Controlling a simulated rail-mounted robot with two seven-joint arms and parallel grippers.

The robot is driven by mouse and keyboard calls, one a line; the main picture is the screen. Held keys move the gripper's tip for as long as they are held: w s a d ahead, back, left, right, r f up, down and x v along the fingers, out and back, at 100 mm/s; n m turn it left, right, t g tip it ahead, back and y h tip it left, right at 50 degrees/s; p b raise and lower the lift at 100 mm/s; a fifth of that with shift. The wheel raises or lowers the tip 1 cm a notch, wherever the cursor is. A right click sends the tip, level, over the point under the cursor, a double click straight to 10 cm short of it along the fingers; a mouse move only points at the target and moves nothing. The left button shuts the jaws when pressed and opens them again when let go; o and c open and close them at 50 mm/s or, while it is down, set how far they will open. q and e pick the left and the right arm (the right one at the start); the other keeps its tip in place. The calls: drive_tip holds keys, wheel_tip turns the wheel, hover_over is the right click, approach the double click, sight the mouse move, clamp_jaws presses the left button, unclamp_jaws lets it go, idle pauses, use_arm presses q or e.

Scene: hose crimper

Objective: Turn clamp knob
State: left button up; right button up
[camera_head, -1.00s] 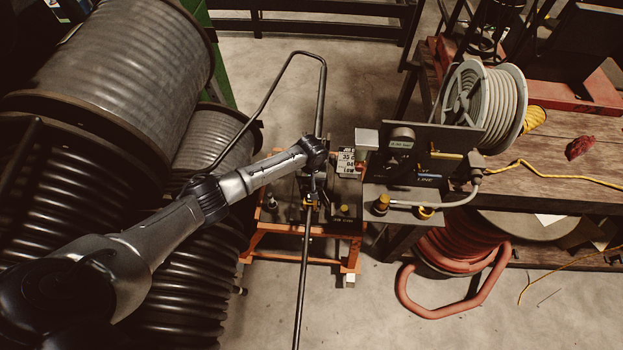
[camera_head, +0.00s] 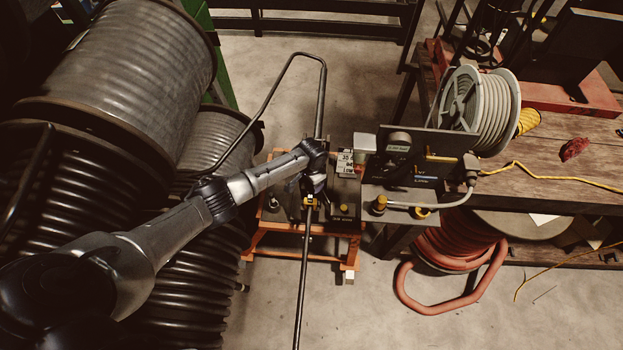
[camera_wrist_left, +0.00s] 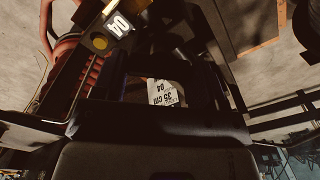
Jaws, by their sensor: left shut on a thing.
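My left gripper (camera_head: 311,190) reaches down over the small machine on the orange-framed cart, where a long dark hose or rod (camera_head: 303,270) runs through. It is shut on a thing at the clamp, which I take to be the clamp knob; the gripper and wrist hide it. A yellow piece (camera_head: 311,202) shows just below the gripper. In the left wrist view the dark gripper body fills the middle, and the fingertips cannot be made out clearly. My right gripper is not in view.
The orange cart frame (camera_head: 300,255) stands on open floor. Large ribbed hose drums (camera_head: 130,60) crowd the left. A bent dark bar (camera_head: 290,65) rises behind the cart.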

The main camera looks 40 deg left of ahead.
use_arm(q)
drive_tip(key=m, duration=0.2)
drive_tip(key=shift+m, duration=0.4)
drive_tip(key=m, duration=0.3)
drive_tip(key=shift+m, duration=0.3)
drive_tip(key=m, duration=0.3)
drive_tip(key=shift+m, duration=0.3)
drive_tip(key=m, duration=0.2)
drive_tip(key=m+b, duration=0.1)
drive_tip(key=m, duration=0.2)
drive_tip(key=shift+a+f, duration=0.1)
drive_tip(key=shift+f, duration=0.1)
drive_tip(key=m+b, duration=0.1)
drive_tip(key=m, duration=0.2)
drive_tip(key=shift+s, duration=0.1)
drive_tip(key=shift+m, duration=0.9)
